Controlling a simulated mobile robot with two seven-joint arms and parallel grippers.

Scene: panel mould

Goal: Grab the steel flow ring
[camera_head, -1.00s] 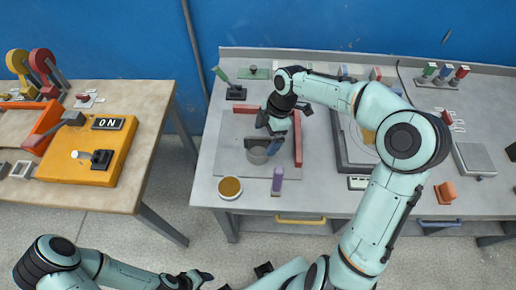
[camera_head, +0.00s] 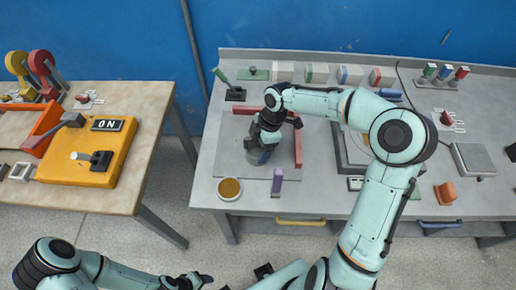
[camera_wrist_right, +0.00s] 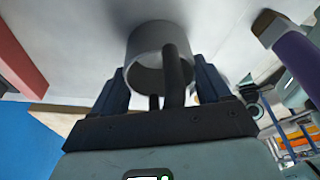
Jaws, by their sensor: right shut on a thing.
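The steel flow ring (camera_wrist_right: 148,42) is a short grey open cylinder. In the right wrist view it sits between the two dark blue fingers of my right gripper (camera_wrist_right: 162,85), which is shut on it. A dark upright bar stands in front of the ring there. In the head view my right gripper (camera_head: 260,155) is low over the grey plate on the right table, and hides most of the ring. I cannot tell whether the ring touches the plate. My left gripper (camera_head: 192,280) is at the bottom edge, away from the tables, its jaws too small to read.
A red L-shaped edge (camera_head: 298,150) borders the plate behind and on the right. A purple block (camera_head: 277,182) stands close in front of my right gripper. A round dish of amber material (camera_head: 230,188) is at the table's front left. Several coloured blocks line the back.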

